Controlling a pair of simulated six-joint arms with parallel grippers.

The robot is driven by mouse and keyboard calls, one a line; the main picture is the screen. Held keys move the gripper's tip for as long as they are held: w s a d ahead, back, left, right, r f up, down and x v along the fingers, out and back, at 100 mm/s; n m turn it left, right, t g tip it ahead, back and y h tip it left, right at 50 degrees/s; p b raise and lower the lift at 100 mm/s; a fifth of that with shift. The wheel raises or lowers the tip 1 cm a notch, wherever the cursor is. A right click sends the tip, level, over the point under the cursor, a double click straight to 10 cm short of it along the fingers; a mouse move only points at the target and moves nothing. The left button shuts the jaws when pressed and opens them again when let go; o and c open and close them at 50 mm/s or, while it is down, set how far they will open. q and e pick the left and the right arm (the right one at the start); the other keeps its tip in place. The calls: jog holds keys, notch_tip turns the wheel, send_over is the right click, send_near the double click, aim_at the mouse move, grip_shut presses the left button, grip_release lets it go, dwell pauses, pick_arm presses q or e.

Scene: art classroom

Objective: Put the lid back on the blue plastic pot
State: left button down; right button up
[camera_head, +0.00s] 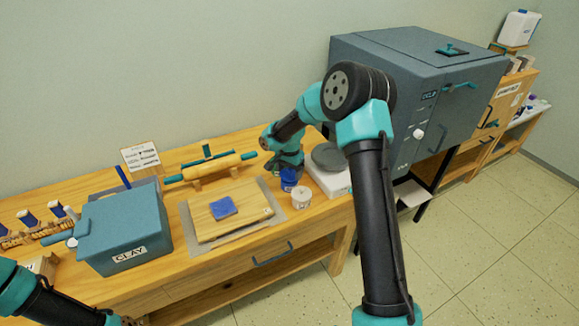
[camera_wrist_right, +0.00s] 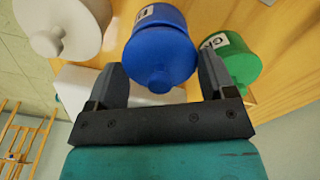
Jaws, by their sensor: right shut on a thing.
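My right gripper (camera_head: 287,166) points down at the blue plastic pot (camera_head: 290,183) on the wooden bench. In the right wrist view its two fingers (camera_wrist_right: 163,72) are on either side of the round blue lid (camera_wrist_right: 165,50), shut on it; the lid's knob faces the camera. The pot's body, with a white label (camera_wrist_right: 157,12), shows just beyond the lid, in line with it. The two look very close; I cannot tell whether the lid is seated. In the head view the gripper hides most of the lid. My left gripper is out of view; only its arm shows at bottom left.
A white lidded pot (camera_wrist_right: 65,25) stands close on one side of the blue pot, a green pot (camera_wrist_right: 236,58) on the other. A grey-topped white scale (camera_head: 330,180) is just right. A board with a blue block (camera_head: 223,208) and a clay bin (camera_head: 125,228) lie left.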

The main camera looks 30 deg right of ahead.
jog(key=shift+f, duration=0.4)
jog(key=shift+f, duration=0.2)
dwell(1.7)
jog(key=o, duration=0.9)
jog(key=shift+c, duration=0.2)
jog(key=shift+r, duration=0.15)
jog(key=shift+r, duration=3.4)
jog(key=shift+c, duration=0.5)
grip_shut()
